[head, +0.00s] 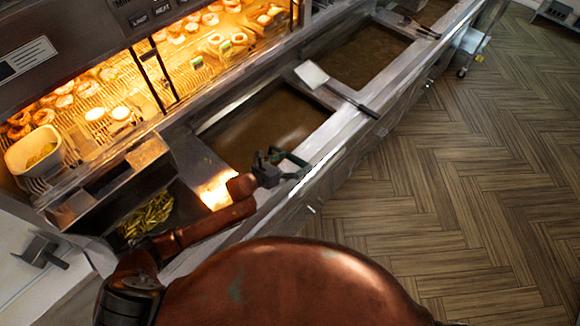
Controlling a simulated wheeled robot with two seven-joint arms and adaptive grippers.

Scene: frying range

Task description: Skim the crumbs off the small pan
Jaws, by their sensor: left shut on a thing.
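My left gripper (290,164) is over the front edge of the nearest fryer pan (262,125), by its near corner. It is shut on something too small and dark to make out. A skimmer (312,75) with a flat pale head and dark handle lies across the divider between the nearest pan and the middle pan (362,57), apart from my gripper. Both pans hold brown liquid. I cannot pick out crumbs, nor tell which pan is the small one. My right gripper is not in view.
A lit warming cabinet (150,62) with fried food stands behind the pans. A bin of fries (148,214) is left of my gripper, and a white container (36,150) is farther left. A dark-handled tool (420,28) lies near the far pan. The wooden floor (470,170) at right is clear.

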